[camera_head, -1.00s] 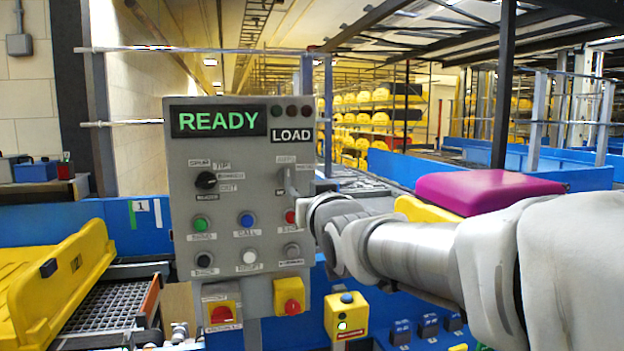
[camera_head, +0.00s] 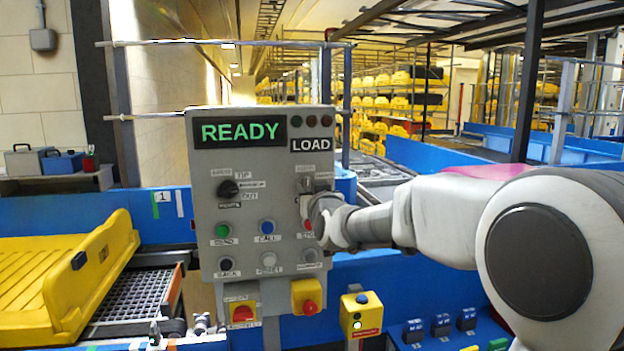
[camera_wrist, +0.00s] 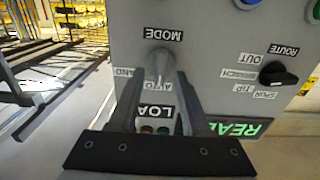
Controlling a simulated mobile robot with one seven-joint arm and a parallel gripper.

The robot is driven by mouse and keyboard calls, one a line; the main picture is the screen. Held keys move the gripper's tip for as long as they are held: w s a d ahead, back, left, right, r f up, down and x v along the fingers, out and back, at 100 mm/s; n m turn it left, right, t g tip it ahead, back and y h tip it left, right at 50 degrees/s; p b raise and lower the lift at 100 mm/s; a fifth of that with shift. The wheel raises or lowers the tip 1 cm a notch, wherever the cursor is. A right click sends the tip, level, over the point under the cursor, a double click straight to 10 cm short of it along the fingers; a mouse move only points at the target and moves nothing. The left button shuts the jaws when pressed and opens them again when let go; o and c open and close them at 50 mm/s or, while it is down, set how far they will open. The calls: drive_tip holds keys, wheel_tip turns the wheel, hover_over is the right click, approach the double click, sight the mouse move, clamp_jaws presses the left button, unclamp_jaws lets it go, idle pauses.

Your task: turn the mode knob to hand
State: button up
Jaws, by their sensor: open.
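The mode knob (camera_wrist: 158,66) is a grey selector on the grey control panel (camera_head: 207,160). In the wrist view, which shows the panel upside down, it sits between the MODE label (camera_wrist: 163,34), the AUTO label (camera_wrist: 160,85) and a partly covered HAND label (camera_wrist: 123,72). Its grip looks lined up toward AUTO. My gripper (camera_wrist: 158,80) is open, with one finger on each side of the knob; I cannot tell whether they touch it. In the head view the knob (camera_head: 305,187) shows just above my gripper (camera_head: 314,205), which hides part of its labels.
The black route knob (camera_head: 228,188) sits to the left on the panel. Coloured push buttons, including a blue one (camera_head: 267,227), lie below. The screen (camera_head: 240,131) reads READY, the plate beside it LOAD. Red-and-yellow switches (camera_head: 307,297) hang at the bottom. A yellow tray (camera_head: 60,270) is at left.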

drive_tip(key=shift+w+a, duration=0.15)
drive_tip(key=shift+w, duration=0.4)
drive_tip(key=shift+c, duration=0.3)
clamp_jaws()
